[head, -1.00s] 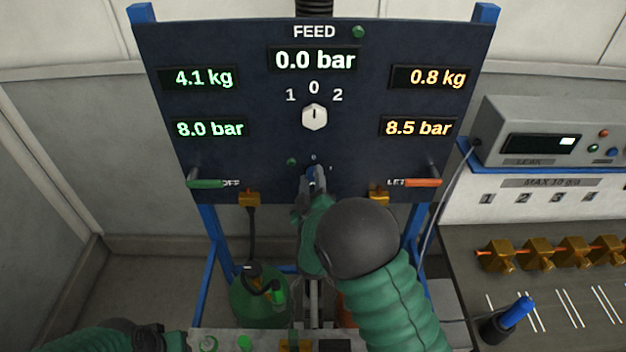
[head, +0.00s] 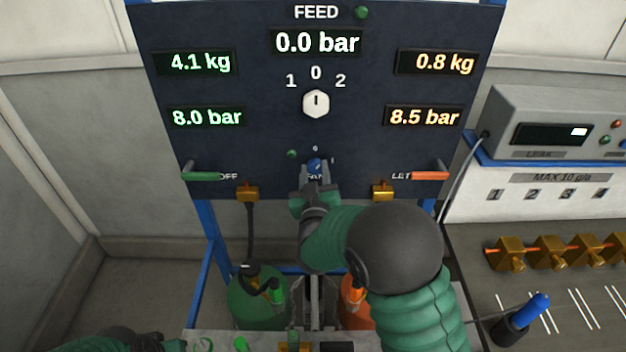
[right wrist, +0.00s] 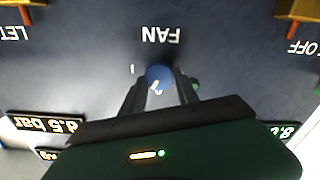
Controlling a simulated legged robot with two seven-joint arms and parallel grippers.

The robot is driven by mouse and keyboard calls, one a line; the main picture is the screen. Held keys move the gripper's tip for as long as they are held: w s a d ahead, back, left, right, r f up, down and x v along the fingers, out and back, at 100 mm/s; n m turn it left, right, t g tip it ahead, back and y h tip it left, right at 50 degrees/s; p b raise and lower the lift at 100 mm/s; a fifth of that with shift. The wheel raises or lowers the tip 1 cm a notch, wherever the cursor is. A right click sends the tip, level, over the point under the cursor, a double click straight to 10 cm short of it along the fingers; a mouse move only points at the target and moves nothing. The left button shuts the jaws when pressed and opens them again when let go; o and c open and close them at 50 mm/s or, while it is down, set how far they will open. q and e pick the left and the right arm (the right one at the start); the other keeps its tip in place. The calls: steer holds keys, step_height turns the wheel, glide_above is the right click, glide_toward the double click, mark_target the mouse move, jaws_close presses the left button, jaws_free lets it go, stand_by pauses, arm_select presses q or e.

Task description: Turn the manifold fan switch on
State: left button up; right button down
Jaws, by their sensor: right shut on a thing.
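The fan switch is a round blue knob (head: 316,165) low on the dark panel, under the FEED dial. In the right wrist view, which is upside down, the knob (right wrist: 158,74) sits beside the word FAN. Its white pointer mark is near the 0, leaning a little toward the 1 mark. My right gripper (head: 314,180) is shut on the knob, with one finger on each side; both fingers (right wrist: 160,84) also show in the right wrist view. A small green lamp (head: 292,154) is beside the knob. My left gripper is out of view.
The white FEED dial (head: 316,104) points to 0. A green lever (head: 202,176) and an orange lever (head: 430,176) flank the knob area. Green (head: 252,305) and orange (head: 356,312) cylinders stand below. A bench with brass fittings (head: 510,254) is at right.

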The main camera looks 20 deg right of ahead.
steer(key=m+b, duration=0.4)
steer(key=f+m+b, duration=0.1)
steer(key=m+b, duration=0.4)
steer(key=shift+s+d+f, duration=0.1)
steer(key=shift+d+f, duration=0.1)
steer(key=m+b, duration=0.2)
steer(key=shift+r+b, duration=0.1)
steer(key=shift+b, duration=0.25)
steer(key=shift+r+m+b, duration=0.15)
steer(key=shift+m+b, duration=0.15)
steer(key=shift+m, duration=0.3)
